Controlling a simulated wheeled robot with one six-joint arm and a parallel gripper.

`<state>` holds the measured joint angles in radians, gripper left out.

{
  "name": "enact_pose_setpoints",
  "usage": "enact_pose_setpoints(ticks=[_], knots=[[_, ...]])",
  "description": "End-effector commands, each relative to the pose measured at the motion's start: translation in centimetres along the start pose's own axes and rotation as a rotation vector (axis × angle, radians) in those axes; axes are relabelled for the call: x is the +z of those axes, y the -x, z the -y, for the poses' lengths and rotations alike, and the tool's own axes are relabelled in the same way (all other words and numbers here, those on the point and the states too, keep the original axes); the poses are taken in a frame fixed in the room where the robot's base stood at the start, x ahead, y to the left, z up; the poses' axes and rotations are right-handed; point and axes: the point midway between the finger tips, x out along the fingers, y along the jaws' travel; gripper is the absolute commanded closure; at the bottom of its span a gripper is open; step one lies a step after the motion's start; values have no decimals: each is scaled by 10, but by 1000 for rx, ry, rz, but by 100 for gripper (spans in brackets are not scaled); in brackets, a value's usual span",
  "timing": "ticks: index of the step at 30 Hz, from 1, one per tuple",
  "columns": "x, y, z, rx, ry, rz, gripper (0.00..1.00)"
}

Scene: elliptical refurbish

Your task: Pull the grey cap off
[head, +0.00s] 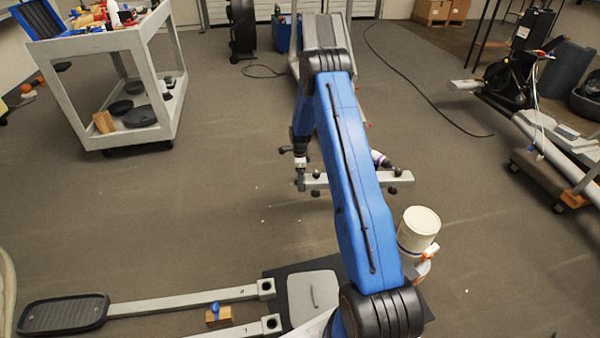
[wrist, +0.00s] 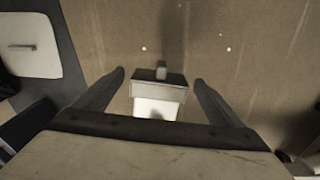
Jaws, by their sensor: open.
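A small grey block (wrist: 158,92), apparently the grey cap, shows in the middle of the wrist view. My gripper (wrist: 159,77) is open, with one dark finger on either side of the block. Gaps show between the block and both fingers. I cannot tell whether the fingers are level with it in height. In the head view, my arm crosses the middle; the gripper's fingers and the cap cannot be made out.
A pale panel with a handle (head: 313,296) lies at the bottom; it also shows in the wrist view (wrist: 32,45). Grey rails (head: 185,302) with a black pedal (head: 64,314) lie left. A grey cart (head: 146,70) stands upper left. Open floor lies mid-left.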

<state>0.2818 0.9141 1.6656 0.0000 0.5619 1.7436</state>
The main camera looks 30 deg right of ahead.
Motion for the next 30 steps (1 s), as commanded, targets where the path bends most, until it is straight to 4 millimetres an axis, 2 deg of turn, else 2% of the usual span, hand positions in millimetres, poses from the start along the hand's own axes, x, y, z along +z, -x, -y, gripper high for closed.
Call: enact_pose_setpoints(ticks=[6, 14, 19, 21, 22, 28, 30], knots=[[0, -10, 0, 0, 0, 0, 10], [0, -10, 0, 0, 0, 0, 10], [0, -10, 0, 0, 0, 0, 51], [0, -10, 0, 0, 0, 0, 54], [0, -10, 0, 0, 0, 0, 40], [0, -10, 0, 0, 0, 0, 86], [0, -10, 0, 0, 0, 0, 86]])
